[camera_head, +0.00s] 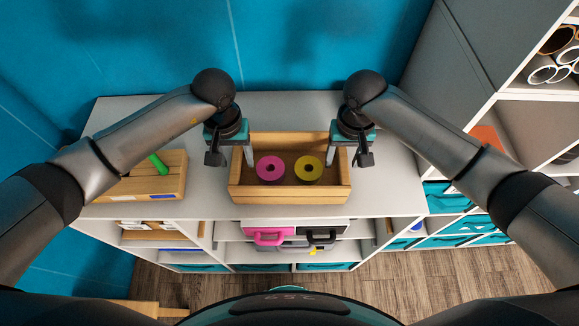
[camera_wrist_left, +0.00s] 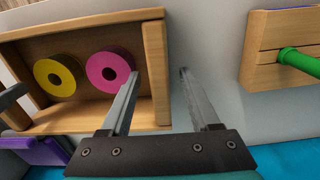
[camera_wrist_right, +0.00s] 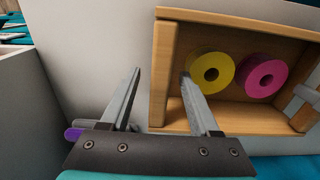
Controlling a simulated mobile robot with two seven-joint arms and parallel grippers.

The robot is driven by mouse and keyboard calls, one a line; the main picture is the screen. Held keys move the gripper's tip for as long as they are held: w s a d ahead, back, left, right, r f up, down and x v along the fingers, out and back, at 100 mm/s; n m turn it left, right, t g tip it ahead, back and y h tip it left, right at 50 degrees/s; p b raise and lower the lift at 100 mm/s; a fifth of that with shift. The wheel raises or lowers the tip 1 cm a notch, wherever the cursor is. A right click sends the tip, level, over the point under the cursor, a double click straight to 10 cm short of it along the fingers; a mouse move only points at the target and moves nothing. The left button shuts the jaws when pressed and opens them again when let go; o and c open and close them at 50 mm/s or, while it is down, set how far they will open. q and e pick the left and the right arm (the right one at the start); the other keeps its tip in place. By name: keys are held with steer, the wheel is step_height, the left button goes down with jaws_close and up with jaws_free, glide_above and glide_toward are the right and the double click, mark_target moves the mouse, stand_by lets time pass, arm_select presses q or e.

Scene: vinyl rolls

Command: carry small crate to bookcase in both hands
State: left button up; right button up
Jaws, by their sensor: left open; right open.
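The small wooden crate (camera_head: 290,196) stands on the white counter top, holding a pink roll (camera_head: 270,169) and a yellow roll (camera_head: 308,169). My left gripper (camera_head: 231,159) is open at the crate's left end. In the left wrist view its fingers stand either side of the crate's end wall (camera_wrist_left: 156,62), one inside and one outside. My right gripper (camera_head: 349,159) is open at the right end. In the right wrist view its fingers straddle that end wall (camera_wrist_right: 165,62). Gaps seem to remain between fingers and walls. Which unit is the bookcase I cannot tell.
A wooden block (camera_head: 140,184) with a green stick (camera_head: 159,164) lies left of the crate. The white counter (camera_head: 290,106) is bare behind the crate. Cases with pink and black handles sit on the shelf below. White shelving (camera_head: 540,112) with rolls stands at right.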

arm_select(q)
jaws_close()
arm_select(e)
jaws_close()
arm_select(q)
steer(key=shift+r, duration=0.1)
arm_select(e)
steer(key=shift+r, duration=0.1)
stand_by(0.9)
